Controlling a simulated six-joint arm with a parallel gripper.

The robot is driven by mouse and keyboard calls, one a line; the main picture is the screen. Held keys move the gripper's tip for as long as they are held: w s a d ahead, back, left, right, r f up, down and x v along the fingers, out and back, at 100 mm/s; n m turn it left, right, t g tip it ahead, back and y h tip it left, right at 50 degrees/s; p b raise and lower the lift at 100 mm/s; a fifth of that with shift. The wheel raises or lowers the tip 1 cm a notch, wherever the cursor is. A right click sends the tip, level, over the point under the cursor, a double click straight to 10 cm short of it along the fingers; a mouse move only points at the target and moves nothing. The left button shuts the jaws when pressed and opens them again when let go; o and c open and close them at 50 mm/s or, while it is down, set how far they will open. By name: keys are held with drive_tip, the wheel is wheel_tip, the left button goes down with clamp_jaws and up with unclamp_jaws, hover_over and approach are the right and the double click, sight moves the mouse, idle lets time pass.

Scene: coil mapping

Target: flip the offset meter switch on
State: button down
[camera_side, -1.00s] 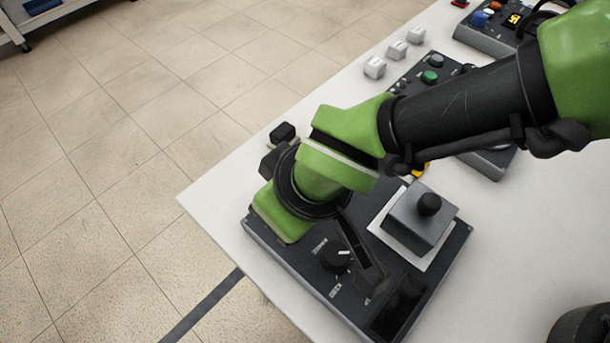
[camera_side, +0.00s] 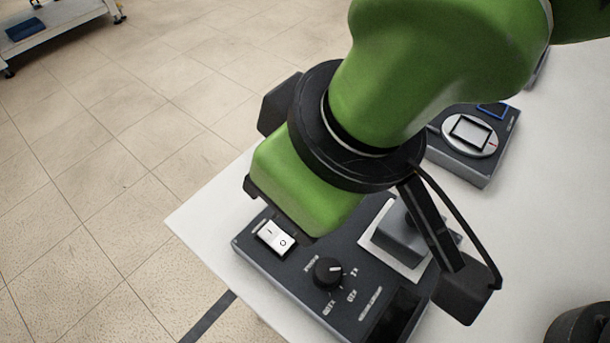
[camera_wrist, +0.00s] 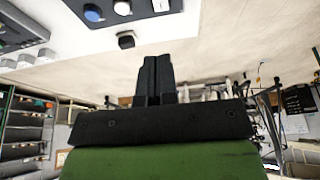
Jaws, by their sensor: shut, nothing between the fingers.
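A white rocker switch (camera_side: 275,238), marked with a line at one end and a circle at the other, sits at the left end of a dark meter box (camera_side: 290,278). I cannot tell which end is pressed. The box also bears a black rotary knob (camera_side: 328,272). In the side view, my green gripper body hangs just above and right of the switch; its fingertips are hidden there. In the wrist view, my gripper (camera_wrist: 157,62) is shut and empty, its two dark fingers together, apart from any object seen there.
A grey block (camera_side: 398,232) on a white plate stands at the box's right, partly behind my wrist bracket. Another dark box (camera_side: 480,165) with a round dial sits farther back. The white table (camera_side: 190,222) ends at the left. The wrist view shows a blue button (camera_wrist: 93,12).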

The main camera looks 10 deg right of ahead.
sight(267, 227)
drive_tip(key=shift+w+a+r, duration=0.2)
drive_tip(key=shift+w+a, duration=0.35)
drive_tip(key=x, duration=1.4)
drive_tip(key=shift+s+d+f, duration=0.1)
drive_tip(key=shift+s+d, duration=0.15)
drive_tip(key=shift+w+a+f, duration=0.15)
drive_tip(key=shift+f, duration=0.2)
drive_tip(key=shift+s+d+r, duration=0.25)
drive_tip(key=shift+s+d, duration=0.35)
